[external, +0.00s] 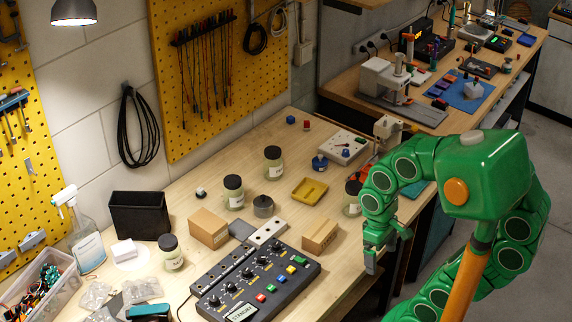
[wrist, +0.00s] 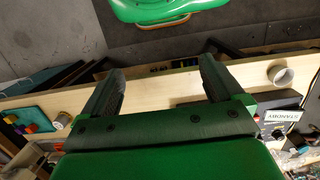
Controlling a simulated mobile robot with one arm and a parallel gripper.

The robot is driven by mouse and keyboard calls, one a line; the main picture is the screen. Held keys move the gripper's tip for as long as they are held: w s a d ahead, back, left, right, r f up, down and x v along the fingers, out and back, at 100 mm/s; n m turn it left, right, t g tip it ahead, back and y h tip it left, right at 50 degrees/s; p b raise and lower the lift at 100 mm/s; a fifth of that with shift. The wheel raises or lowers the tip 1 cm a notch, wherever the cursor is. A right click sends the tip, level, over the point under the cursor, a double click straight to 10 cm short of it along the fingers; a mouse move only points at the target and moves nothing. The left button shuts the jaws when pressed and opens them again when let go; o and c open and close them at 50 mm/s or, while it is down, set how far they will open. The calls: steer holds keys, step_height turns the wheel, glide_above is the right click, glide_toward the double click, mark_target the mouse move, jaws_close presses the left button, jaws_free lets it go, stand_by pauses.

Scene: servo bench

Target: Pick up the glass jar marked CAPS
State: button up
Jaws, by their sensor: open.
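Several glass jars with black lids and pale labels stand on the bench in the external view: one at the left (external: 172,262), one in the middle (external: 233,200), one farther back (external: 273,172), and one partly hidden behind my arm (external: 352,208). The label writing is too small to read, so I cannot tell which is marked CAPS. My gripper (external: 371,262) hangs at the bench's front edge, right of the control box and apart from the jars. In the wrist view my gripper (wrist: 158,82) is open, with nothing between its fingers.
The control box (external: 255,283) takes up the front of the bench (external: 180,200). Cardboard boxes (external: 208,228), (external: 320,235), a grey round tin (external: 263,206) and a yellow tray (external: 309,190) lie among the jars. A black bin (external: 140,215) stands by the wall.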

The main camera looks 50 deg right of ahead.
step_height(320, 180, up, 5)
steer(key=w+r+n+y, duration=0.2)
steer(key=w+n+y, duration=0.2)
steer(key=w, duration=0.5)
steer(key=w+d+r+n+t+y, duration=0.2)
steer(key=w+d+n+t+y, duration=0.2)
steer(key=w+d, duration=0.55)
steer(key=w+d+f+n+t+y, duration=0.15)
steer(key=d+t, duration=0.25)
steer(key=d, duration=0.7)
steer(key=d+f+t, duration=0.3)
steer(key=d, duration=0.8)
glide_toward(354, 189)
step_height(354, 189, down, 2)
steer(key=w, duration=0.2)
steer(key=shift+x, duration=4.05)
steer(key=shift+d+f, duration=0.15)
steer(key=shift+f, duration=0.05)
